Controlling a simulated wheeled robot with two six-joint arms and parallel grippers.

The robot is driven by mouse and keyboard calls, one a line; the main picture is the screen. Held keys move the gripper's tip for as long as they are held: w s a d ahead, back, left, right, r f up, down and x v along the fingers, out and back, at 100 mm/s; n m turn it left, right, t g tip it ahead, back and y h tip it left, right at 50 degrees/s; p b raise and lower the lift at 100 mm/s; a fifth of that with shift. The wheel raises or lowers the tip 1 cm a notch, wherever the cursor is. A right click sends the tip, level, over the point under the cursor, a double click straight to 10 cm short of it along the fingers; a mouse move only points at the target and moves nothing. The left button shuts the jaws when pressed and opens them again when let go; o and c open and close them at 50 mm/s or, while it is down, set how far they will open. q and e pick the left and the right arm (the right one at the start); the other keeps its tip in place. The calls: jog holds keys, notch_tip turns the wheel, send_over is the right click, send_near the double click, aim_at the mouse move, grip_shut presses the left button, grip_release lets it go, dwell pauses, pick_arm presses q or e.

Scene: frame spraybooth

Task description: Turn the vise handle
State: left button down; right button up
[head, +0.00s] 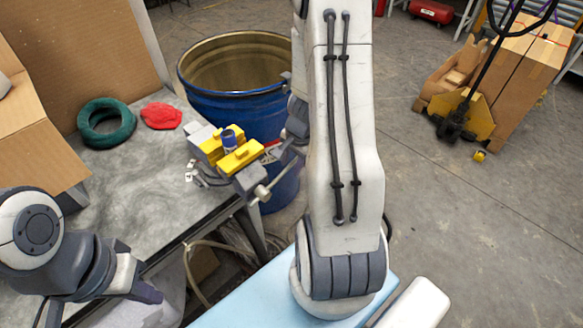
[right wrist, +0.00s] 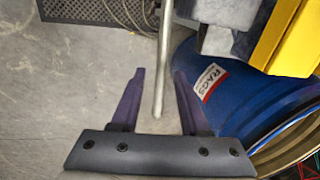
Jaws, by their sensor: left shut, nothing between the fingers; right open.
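The grey vise (head: 245,181) with yellow jaws stands at the table's corner in the head view. A blue cylinder (head: 229,140) sits between its jaws. The metal vise handle (head: 262,191) is a rod on its front side. In the right wrist view the handle (right wrist: 162,50) runs down between the two fingers of my right gripper (right wrist: 158,78), which is open around it. Whether either finger touches the rod I cannot tell. My left gripper (head: 148,292) is shut and empty, low at the left, away from the vise.
A blue barrel (head: 215,103) with a rags label stands close behind the vise. On the table (head: 130,190) lie a green ring (head: 107,122), a red cloth (head: 161,116) and a cardboard box (head: 35,145). A pallet jack (head: 465,118) with boxes stands far right; the floor between is clear.

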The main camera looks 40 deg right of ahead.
jog(key=shift+f, duration=0.25)
grip_shut()
dwell(1.4)
